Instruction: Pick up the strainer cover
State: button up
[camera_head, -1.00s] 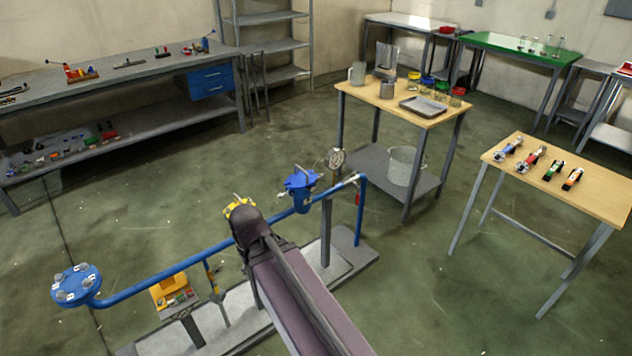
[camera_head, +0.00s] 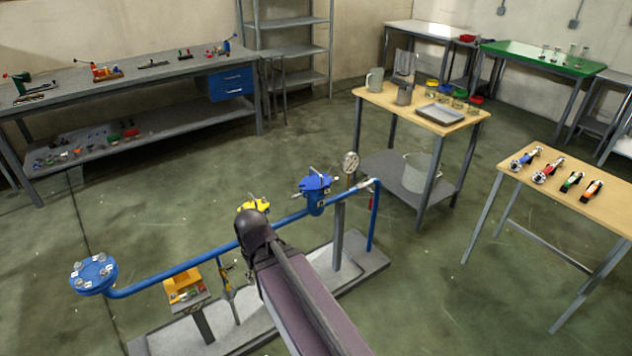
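A blue pipe rig stands on a grey base in front of me. A blue strainer body (camera_head: 316,201) sits on its pipe (camera_head: 175,270), right of my arm. The blue lid on top of it (camera_head: 315,183), with a metal rod or handle, looks like the strainer cover; it is seated on the body. My dark arm reaches in from the bottom and ends left of the strainer. My gripper is not visible; it is hidden behind the arm or out of view. A yellow part (camera_head: 252,204) shows just behind the arm's end.
A round gauge (camera_head: 350,163) stands behind the strainer. A blue flange (camera_head: 93,274) ends the pipe at left. A wooden table with a tray (camera_head: 440,114) and jugs stands behind. Another table (camera_head: 567,190) holds several tools at right. The floor between is clear.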

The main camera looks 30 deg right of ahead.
aim_at(315, 182)
jog(key=u, duration=0.05)
jog(key=i, duration=0.9)
